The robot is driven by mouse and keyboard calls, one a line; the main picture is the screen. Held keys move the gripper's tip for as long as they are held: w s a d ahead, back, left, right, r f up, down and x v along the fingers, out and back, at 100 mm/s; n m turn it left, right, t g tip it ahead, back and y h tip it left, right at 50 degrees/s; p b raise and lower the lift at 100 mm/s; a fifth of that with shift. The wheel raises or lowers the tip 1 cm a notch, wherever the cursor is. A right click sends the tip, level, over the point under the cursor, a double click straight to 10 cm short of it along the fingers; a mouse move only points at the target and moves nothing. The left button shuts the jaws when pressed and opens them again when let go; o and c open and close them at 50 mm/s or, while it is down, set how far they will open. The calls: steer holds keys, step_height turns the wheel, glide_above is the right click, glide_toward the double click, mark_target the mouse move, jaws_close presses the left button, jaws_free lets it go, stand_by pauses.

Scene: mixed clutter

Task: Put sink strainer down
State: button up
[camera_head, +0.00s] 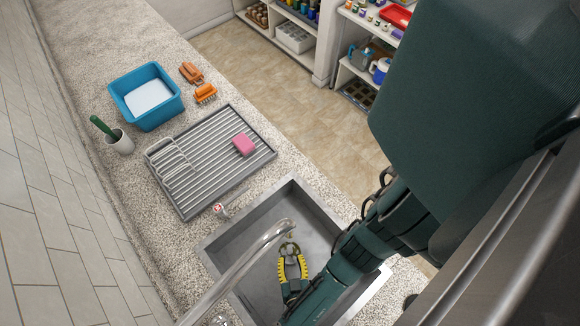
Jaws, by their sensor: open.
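My gripper (290,249) is over the grey metal sink basin (245,240), with its yellow-and-dark fingers spread apart and a gap between them. The fingertips point toward the back of the basin, close to the faucet spout's end. I cannot make out a sink strainer clearly. A small pale spot shows by the fingertips, but it is too small to identify. I cannot tell how high the fingers are above the basin floor.
A curved faucet (240,268) arches over the basin close to my gripper. A ribbed drying rack (215,182) holds a pink sponge (244,144).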

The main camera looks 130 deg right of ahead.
mark_target(289, 251)
steer(key=p+v, duration=0.2)
steer(key=v, duration=0.6)
steer(key=shift+r+p, duration=0.15)
steer(key=shift+p, duration=0.25)
steer(key=shift+w+a, duration=0.15)
steer(key=shift+a, duration=0.2)
steer(key=shift+d+f+b, duration=0.3)
steer(key=shift+d+f, duration=0.05)
steer(key=x, duration=0.3)
steer(key=b+x, duration=0.1)
steer(key=x, duration=0.3)
steer(key=b+x, duration=0.1)
steer(key=x, duration=0.3)
steer(key=shift+s+d+r, duration=0.2)
steer(key=shift+r, duration=0.05)
step_height(289, 251, up, 3)
steer(key=shift+a+f+p, duration=0.1)
steer(key=shift+a+p, duration=0.05)
steer(key=shift+p, duration=0.4)
steer(key=shift+r, duration=0.35)
